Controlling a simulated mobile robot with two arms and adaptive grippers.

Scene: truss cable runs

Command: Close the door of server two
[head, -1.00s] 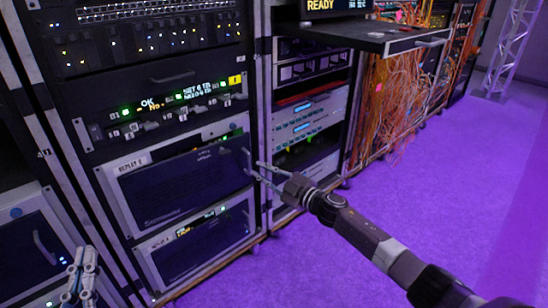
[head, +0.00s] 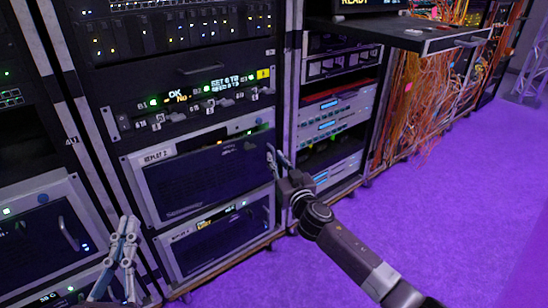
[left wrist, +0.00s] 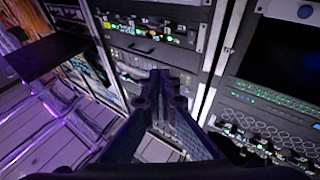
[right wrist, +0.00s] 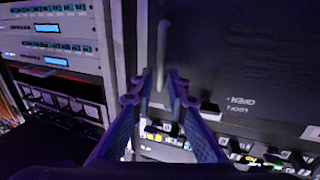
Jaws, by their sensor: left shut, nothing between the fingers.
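The server labelled "REPLAY 2" has a dark door (head: 195,180) low in the middle rack in the head view. I cannot tell whether this door stands slightly ajar or flush. Its upright handle, near the right edge, shows in the right wrist view (right wrist: 162,45). My right gripper (head: 279,157) is at that handle. Its fingertips (right wrist: 160,75) are apart, one on each side of the handle's lower end; contact is not clear. My left gripper (head: 128,222) is shut and empty, low at the left; it fills the middle of the left wrist view (left wrist: 161,78).
Another dark-doored unit (head: 215,240) sits below. A separate server with a handled door (head: 40,245) is at the left. A shelf (head: 420,35) juts out at the upper right, above hanging orange cables (head: 425,105). The purple floor (head: 430,210) is clear at the right.

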